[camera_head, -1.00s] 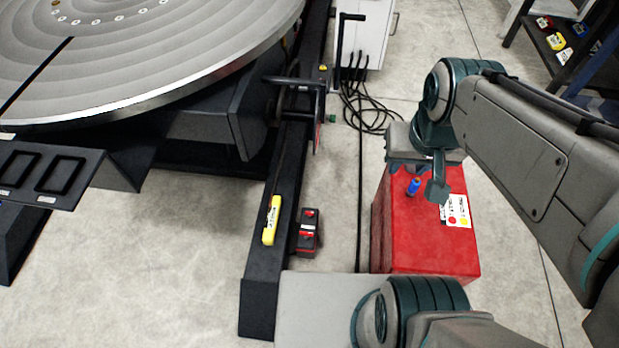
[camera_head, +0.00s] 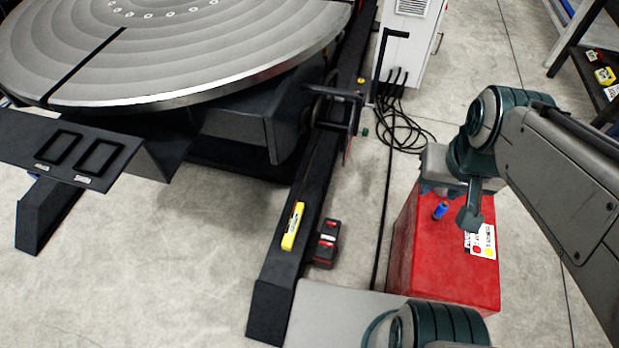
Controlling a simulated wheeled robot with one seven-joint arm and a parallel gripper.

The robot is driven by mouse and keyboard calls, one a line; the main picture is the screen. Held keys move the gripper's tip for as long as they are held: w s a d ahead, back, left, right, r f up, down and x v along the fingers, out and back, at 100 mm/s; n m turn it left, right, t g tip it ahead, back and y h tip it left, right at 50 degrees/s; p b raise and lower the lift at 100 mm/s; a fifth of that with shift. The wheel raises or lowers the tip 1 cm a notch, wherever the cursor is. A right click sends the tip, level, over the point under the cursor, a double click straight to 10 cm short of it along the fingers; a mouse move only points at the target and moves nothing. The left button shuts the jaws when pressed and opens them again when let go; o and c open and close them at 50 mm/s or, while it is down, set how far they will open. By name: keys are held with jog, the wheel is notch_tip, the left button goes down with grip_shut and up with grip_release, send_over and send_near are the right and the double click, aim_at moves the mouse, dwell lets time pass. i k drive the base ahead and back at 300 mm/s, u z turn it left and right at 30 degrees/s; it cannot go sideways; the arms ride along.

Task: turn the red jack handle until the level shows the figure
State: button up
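The yellow level (camera_head: 293,226) lies along the dark floor beam; its reading is too small to make out. I cannot clearly pick out a red jack handle. A thin red part (camera_head: 348,150) shows beside a dark frame on the beam, and a small red-and-black unit (camera_head: 326,243) sits on the floor beside the level. A black crank-shaped bar (camera_head: 383,62) stands farther back. My gripper (camera_head: 452,200) hangs over the red box, apart from the level and the beam. Whether its fingers are open is unclear.
The big round tilted table (camera_head: 170,50) fills the upper left, with a dark panel (camera_head: 75,150) below it. A red box (camera_head: 440,260) with a blue item (camera_head: 440,210) on top stands at right. Black cables (camera_head: 405,130) lie by a white cabinet (camera_head: 412,40).

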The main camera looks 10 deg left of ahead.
aim_at(325, 245)
jog(key=z, duration=1.55)
jog(key=k, duration=0.55)
jog(key=u, duration=0.45)
